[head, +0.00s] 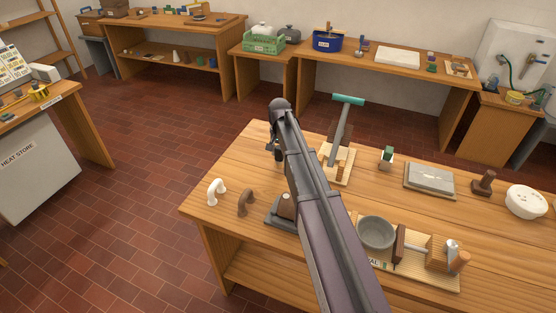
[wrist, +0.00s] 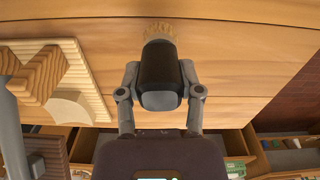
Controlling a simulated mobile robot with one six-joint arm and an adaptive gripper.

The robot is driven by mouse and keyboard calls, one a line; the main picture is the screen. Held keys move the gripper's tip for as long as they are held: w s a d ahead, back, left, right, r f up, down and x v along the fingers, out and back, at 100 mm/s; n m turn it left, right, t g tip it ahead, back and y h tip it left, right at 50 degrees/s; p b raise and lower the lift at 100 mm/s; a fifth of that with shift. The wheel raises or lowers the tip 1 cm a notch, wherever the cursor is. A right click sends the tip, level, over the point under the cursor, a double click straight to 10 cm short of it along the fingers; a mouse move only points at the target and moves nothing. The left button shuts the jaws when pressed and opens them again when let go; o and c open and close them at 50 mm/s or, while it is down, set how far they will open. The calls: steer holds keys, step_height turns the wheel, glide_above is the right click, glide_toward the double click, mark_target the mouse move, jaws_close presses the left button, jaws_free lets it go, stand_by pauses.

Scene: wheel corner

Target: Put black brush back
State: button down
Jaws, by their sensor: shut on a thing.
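The black brush (wrist: 160,68) shows in the wrist view, with a black body and pale tan bristles (wrist: 158,31) pointing to the top of the picture. My gripper (wrist: 161,97) is shut on its body, one finger on each side. In the head view my gripper (head: 276,152) is over the far left part of the wooden table (head: 228,190), mostly hidden behind my arm. I cannot make out the brush there. The wrist view shows bare wood behind the bristles; whether they touch it I cannot tell.
A wooden stand with a teal-handled tool (head: 347,99) is right of my gripper. A labelled tray (head: 446,280) with a grey bowl (head: 376,233) is at the near right. White (head: 216,191) and brown (head: 246,202) handles lie near the left edge. A grey slab (head: 430,179) lies farther right.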

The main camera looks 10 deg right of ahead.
steer(key=shift+f+b, duration=0.55)
steer(key=shift+f, duration=0.35)
steer(key=shift+f, duration=0.2)
steer(key=shift+c, duration=1.3)
jaws_free()
steer(key=shift+r, duration=0.15)
step_height(320, 180, up, 14)
steer(key=p, duration=1.3)
steer(key=shift+w+f, duration=0.1)
steer(key=shift+f, duration=0.1)
steer(key=s+n, duration=0.5)
steer(key=s, duration=2.1)
steer(key=shift+s+a+n, duration=0.25)
steer(key=shift+n, duration=0.15)
